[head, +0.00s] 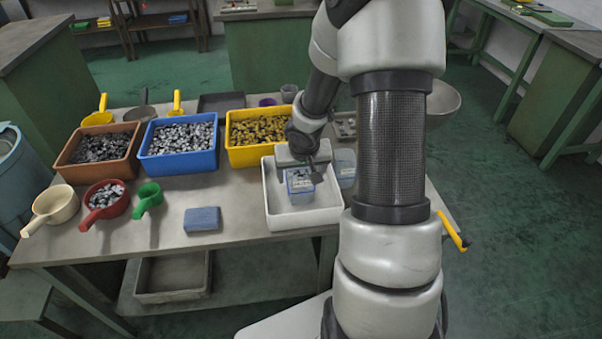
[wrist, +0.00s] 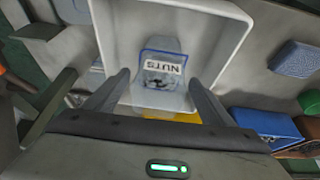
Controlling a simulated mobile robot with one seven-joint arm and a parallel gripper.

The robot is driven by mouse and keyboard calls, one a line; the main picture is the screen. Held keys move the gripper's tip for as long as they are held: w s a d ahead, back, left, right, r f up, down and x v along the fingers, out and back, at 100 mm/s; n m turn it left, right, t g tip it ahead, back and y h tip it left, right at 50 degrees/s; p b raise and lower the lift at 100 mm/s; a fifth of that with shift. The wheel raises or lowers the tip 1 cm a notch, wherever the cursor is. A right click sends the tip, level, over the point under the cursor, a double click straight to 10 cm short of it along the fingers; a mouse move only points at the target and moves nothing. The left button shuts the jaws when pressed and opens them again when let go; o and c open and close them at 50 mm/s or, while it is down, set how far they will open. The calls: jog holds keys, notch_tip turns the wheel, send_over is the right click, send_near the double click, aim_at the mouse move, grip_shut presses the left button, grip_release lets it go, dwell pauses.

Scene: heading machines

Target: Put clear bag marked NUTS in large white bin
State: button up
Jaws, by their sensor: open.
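The clear bag marked NUTS (wrist: 160,72) sits inside the large white bin (wrist: 225,30), with its label facing up in the wrist view. In the head view the bag (head: 299,181) is in the bin (head: 305,220) below my gripper (head: 302,178). In the wrist view my gripper (wrist: 153,88) is open, with a finger on either side of the near end of the bag. I cannot tell whether the bag rests fully on the bin floor. The bag's far side is partly hidden by my gripper in the head view.
Brown (head: 70,170), blue (head: 180,166) and yellow (head: 255,158) bins of small parts stand left of the white bin. A blue block (head: 202,219) and scoops, including a red one (head: 105,200), lie in front. Another clear container (head: 345,163) stands at the bin's right.

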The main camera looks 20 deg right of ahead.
jog(key=p+v, duration=0.5)
jog(key=v, duration=0.7)
jog(key=shift+r+p, duration=0.2)
jog(key=shift+p, duration=0.1)
jog(key=shift+w+a, duration=0.1)
